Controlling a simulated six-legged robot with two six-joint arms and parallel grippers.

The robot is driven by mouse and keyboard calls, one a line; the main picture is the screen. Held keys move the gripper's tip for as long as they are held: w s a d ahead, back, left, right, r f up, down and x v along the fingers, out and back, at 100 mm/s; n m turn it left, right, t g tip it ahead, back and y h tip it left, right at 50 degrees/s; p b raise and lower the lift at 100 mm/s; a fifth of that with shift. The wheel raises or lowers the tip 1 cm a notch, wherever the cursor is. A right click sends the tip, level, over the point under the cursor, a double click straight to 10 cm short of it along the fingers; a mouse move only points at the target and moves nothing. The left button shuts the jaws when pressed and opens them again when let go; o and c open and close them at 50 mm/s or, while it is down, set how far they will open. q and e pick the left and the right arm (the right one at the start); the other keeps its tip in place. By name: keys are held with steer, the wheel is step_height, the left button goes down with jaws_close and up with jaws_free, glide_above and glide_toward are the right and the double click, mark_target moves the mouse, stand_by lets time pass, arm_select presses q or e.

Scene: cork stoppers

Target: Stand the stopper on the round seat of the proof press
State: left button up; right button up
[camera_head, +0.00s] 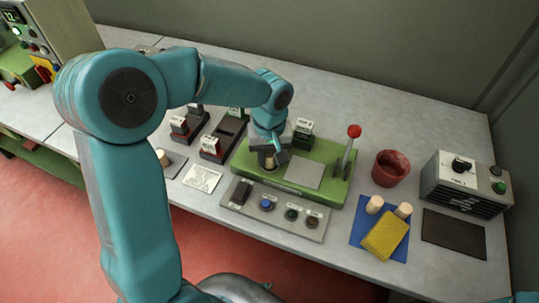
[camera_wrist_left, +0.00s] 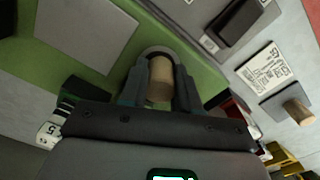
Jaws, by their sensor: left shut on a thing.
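The proof press has a green base (camera_head: 318,196), a grey square plate (camera_head: 293,172) and a lever with a red knob (camera_head: 354,131). My left gripper (camera_head: 270,156) is over the left part of this base, pointing down. It is shut on a tan cork stopper (camera_head: 268,163), which also shows between the fingers in the left wrist view (camera_wrist_left: 160,82). In that view the pale rim of the round seat (camera_wrist_left: 157,50) shows around the stopper's far end. I cannot tell whether the stopper touches the seat. My right gripper is out of view.
A button panel (camera_head: 275,208) lies in front of the press. Another stopper (camera_head: 163,158) stands on a small pad to the left. A red cup (camera_head: 390,168), a blue mat (camera_head: 361,236) with two stoppers and a yellow cloth (camera_head: 385,237), and a control box (camera_head: 463,181) are right.

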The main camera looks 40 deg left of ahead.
mark_target(270, 153)
arm_select(q)
steer(key=o, duration=1)
steer(key=shift+w+f, duration=0.15)
steer(key=shift+f, duration=0.05)
steer(key=shift+r, duration=0.1)
steer(key=shift+r+p, duration=0.3)
steer(key=shift+p, duration=0.1)
step_height(270, 153, up, 12)
steer(key=shift+f, duration=0.15)
